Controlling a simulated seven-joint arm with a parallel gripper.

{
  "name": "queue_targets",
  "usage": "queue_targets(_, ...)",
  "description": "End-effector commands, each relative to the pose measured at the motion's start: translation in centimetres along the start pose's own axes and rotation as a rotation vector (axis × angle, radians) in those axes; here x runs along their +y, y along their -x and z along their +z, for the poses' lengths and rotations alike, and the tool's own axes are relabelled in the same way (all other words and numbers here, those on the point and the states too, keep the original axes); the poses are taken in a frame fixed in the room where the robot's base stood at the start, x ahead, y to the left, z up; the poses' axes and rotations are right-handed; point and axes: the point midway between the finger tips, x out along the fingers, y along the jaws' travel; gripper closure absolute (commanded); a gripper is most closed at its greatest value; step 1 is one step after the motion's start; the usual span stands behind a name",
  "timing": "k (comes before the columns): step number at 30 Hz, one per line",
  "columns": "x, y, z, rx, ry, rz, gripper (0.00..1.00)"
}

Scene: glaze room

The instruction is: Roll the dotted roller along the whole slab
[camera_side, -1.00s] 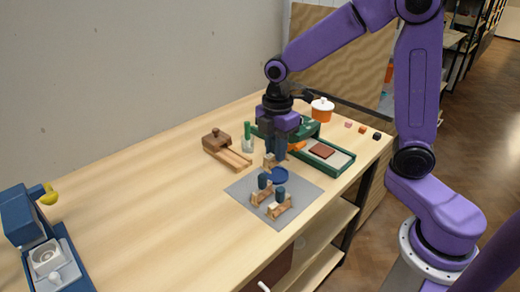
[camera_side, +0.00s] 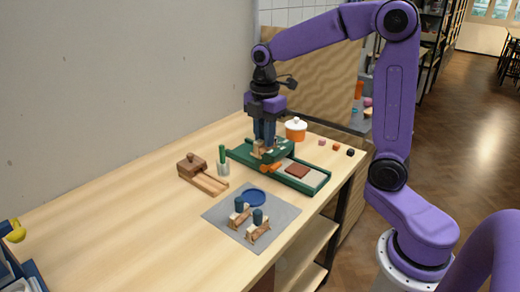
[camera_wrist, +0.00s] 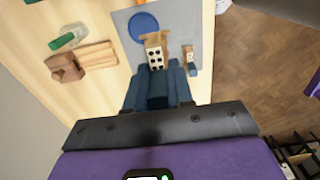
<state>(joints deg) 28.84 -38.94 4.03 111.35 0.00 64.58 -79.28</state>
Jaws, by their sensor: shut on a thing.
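My gripper (camera_side: 264,143) is shut on the dark handle of a roller (camera_wrist: 155,58) with a wooden frame and a pale barrel with black dots. The reddish-brown slab (camera_side: 297,171) lies on a pale bed in that tray, to the right of my gripper. Two other rollers with dark blue handles, one (camera_side: 239,218) and another (camera_side: 259,231), stand on the grey mat (camera_side: 222,214).
A blue disc (camera_side: 254,197) lies on the mat. A wooden tool (camera_side: 200,176) and a cup with a green-handled thing (camera_side: 223,166) stand left of the tray. An orange pot (camera_side: 296,132) and three small cubes (camera_side: 336,147) are behind it.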

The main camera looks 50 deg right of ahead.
Motion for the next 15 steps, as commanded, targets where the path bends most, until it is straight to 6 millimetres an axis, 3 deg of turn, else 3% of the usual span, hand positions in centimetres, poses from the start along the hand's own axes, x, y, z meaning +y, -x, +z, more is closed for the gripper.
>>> queue_targets(6,2.5,-0.1,8.3,0.000,-0.007,-0.002,1.00)
queue_targets(9,2.9,-0.1,11.5,0.000,-0.004,0.000,1.00)
queue_targets(15,3.1,-0.2,16.1,0.000,0.002,0.000,1.00)
